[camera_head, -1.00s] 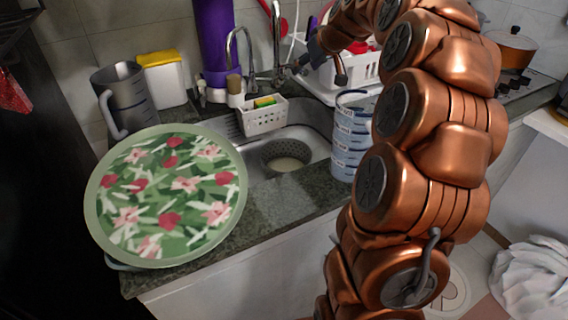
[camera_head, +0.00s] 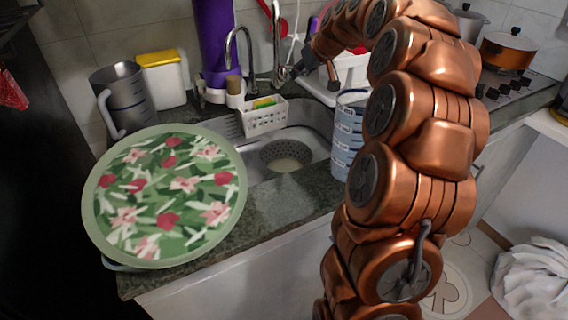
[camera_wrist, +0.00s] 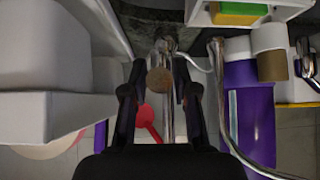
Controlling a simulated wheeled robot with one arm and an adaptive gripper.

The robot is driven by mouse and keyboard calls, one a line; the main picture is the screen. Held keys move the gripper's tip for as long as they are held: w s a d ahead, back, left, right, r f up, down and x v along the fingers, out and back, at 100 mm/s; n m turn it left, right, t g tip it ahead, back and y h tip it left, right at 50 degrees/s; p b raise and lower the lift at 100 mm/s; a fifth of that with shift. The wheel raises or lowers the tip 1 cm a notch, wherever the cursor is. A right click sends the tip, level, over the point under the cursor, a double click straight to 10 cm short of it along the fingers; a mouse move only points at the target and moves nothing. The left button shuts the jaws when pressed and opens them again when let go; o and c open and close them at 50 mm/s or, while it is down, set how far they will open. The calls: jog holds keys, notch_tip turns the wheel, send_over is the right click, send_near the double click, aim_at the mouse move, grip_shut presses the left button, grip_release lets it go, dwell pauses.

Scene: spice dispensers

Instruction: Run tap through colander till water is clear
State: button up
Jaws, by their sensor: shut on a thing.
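The grey perforated colander (camera_head: 286,155) sits in the steel sink (camera_head: 318,146), with a pale patch at its bottom. The chrome tap (camera_head: 277,45) rises behind the sink. My gripper (camera_head: 290,72) is at the tap's right side, low on its body. In the wrist view my gripper (camera_wrist: 160,92) has its dark fingers on either side of a chrome tap part with a round brownish end, and is shut on it. The exact contact is hard to see. I cannot make out any running water.
A floral round tray (camera_head: 91,207) covers the left counter. A white sponge basket (camera_head: 262,122) stands behind the sink. A blue-white container (camera_head: 347,135) stands at the sink's right, partly behind my arm. A steel jug (camera_head: 125,100) and purple bottle (camera_head: 214,40) stand at the back.

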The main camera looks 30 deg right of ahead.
jog(key=shift+c, duration=0.5)
jog(key=shift+w+r+p, duration=0.25)
jog(key=shift+r+p, duration=0.1)
jog(key=shift+r, duration=0.75)
jog(key=shift+f, duration=0.1)
dwell(5.7)
